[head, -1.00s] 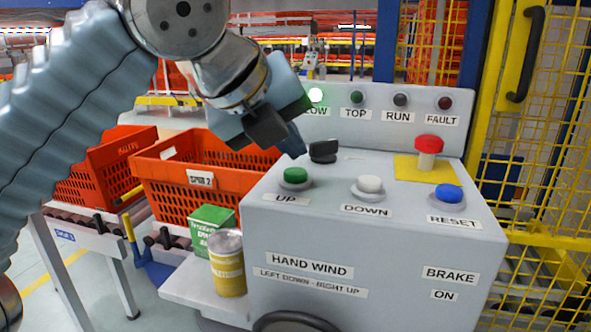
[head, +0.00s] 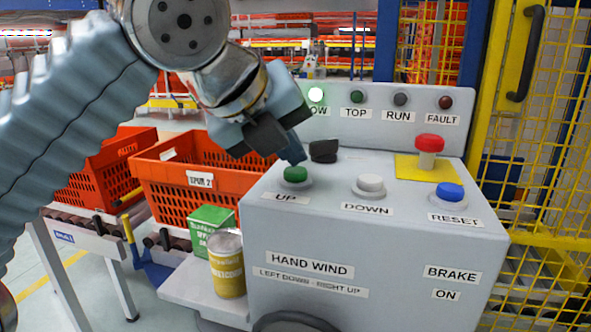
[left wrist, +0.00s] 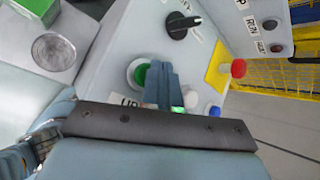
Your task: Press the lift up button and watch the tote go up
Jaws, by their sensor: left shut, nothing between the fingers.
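The green UP button (head: 295,174) sits at the left of the grey control box's (head: 400,270) sloped top. My left gripper (head: 293,156) is shut and empty, with its fingertips just above and behind that button. In the left wrist view the closed fingers (left wrist: 161,80) overlap the right side of the green button (left wrist: 141,74); I cannot tell whether they touch it. The LOW lamp (head: 316,95) is lit; the TOP lamp (head: 357,97) looks unlit. An orange tote (head: 190,205) stands behind the box at the left. My right gripper is not in view.
A white DOWN button (head: 370,184), blue RESET button (head: 450,191), red mushroom button (head: 429,144) and black knob (head: 323,150) share the panel. A green carton (head: 210,220) and a tin (head: 228,270) stand on a side shelf. Yellow mesh fencing (head: 545,150) rises at the right.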

